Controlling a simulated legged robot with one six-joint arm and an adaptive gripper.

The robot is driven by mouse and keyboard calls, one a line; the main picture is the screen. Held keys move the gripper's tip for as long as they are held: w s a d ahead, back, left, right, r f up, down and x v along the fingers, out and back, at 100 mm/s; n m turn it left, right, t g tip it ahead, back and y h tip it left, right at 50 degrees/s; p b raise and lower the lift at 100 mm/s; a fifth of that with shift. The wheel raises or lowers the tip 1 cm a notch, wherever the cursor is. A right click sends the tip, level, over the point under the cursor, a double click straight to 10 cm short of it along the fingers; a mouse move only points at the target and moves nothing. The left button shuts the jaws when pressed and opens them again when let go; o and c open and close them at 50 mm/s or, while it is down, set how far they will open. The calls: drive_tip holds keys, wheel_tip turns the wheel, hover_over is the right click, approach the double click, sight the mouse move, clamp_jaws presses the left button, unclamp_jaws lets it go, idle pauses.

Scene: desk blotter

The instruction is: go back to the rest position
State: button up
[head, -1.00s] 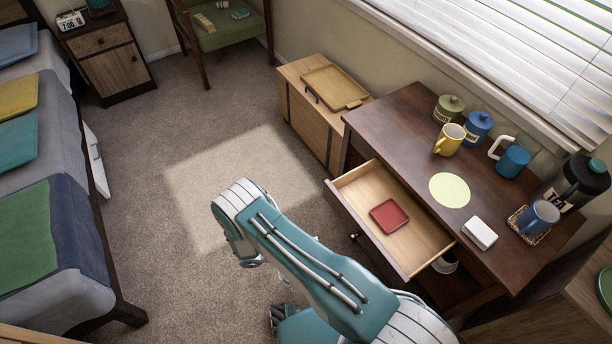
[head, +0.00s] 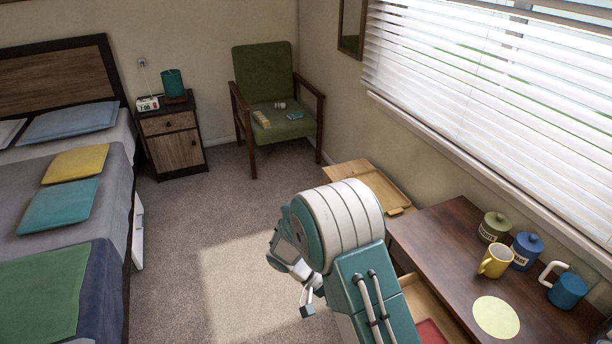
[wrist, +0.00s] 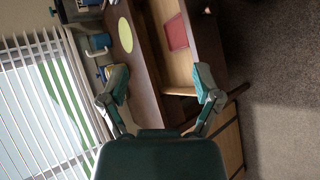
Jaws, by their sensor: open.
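My gripper (wrist: 163,82) shows in the wrist view with its two fingers spread wide apart and nothing between them. Beyond the fingers are the dark wooden desk and its pulled-out drawer. In the head view my arm rises at the lower middle, in front of part of the desk and drawer. The gripper's fingertips cannot be made out clearly there.
The dark desk (head: 452,240) bears a yellow mug (head: 495,261), a blue mug (head: 568,291), canisters and a pale round mat (head: 496,317). Its open drawer (head: 423,301) holds a red tray (head: 431,333). Carpet (head: 215,215) lies clear between bed and desk.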

drive_tip(key=s+d+r+t+y, duration=0.2)
drive_tip(key=s+r, duration=0.3)
drive_tip(key=r, duration=0.4)
drive_tip(key=s+d+r+n+t+y, duration=0.1)
drive_tip(key=s+r+t+y, duration=0.3)
drive_tip(key=r, duration=0.5)
drive_tip(key=s+d+r+n+t+y, duration=0.1)
drive_tip(key=s+d+r+t+y, duration=0.1)
drive_tip(key=s+r, duration=0.5)
wheel_tip(320, 180, up, 3)
drive_tip(key=shift+s+d+f+t+y, duration=0.2)
drive_tip(key=shift+s+d+t+y, duration=0.1)
drive_tip(key=shift+t+y, duration=0.75)
